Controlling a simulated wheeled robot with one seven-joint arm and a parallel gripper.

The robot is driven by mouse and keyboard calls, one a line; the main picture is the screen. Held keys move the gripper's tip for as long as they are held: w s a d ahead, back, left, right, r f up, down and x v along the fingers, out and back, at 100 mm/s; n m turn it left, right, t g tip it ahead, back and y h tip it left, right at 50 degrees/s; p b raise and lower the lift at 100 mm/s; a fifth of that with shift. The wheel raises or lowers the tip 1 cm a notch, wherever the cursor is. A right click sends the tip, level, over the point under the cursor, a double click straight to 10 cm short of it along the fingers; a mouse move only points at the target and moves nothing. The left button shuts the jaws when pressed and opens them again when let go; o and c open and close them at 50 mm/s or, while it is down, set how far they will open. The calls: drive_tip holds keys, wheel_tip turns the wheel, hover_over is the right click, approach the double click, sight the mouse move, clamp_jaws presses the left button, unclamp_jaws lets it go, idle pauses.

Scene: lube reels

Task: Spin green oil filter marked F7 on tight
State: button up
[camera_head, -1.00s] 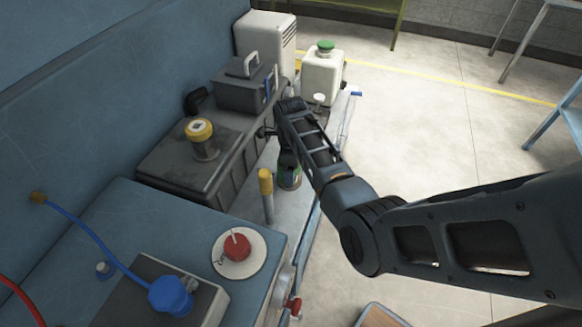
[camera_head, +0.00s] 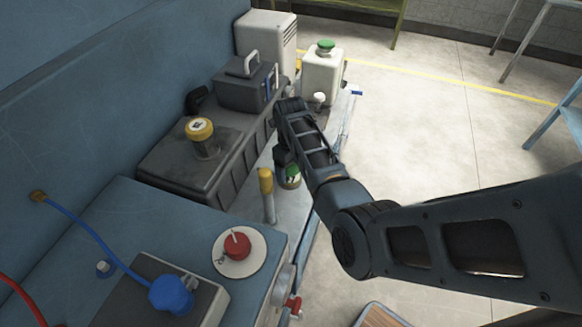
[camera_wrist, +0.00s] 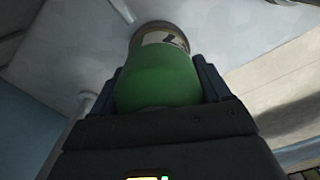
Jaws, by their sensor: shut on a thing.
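The green oil filter (camera_wrist: 158,75) fills the middle of the wrist view, between the two fingers of my gripper (camera_wrist: 158,88), which is shut on it. Its far end has a pale band with a dark mark, too small to read as F7, and a round rim. In the head view, a small part of the green filter (camera_head: 292,170) shows below my gripper (camera_head: 285,158), beside the grey block. My arm covers most of it. The place where the filter meets its mount is hidden.
A yellow-topped cylinder (camera_head: 200,138) stands on the dark grey block. A yellow-capped post (camera_head: 266,190) stands close to the left of the filter. A white jug with a green cap (camera_head: 322,75) stands behind. Open floor (camera_head: 430,130) lies right.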

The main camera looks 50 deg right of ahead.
drive_tip(key=m, duration=0.3)
drive_tip(key=shift+s+f, duration=0.1)
drive_tip(key=o, duration=1.2)
drive_tip(key=shift+o, duration=0.2)
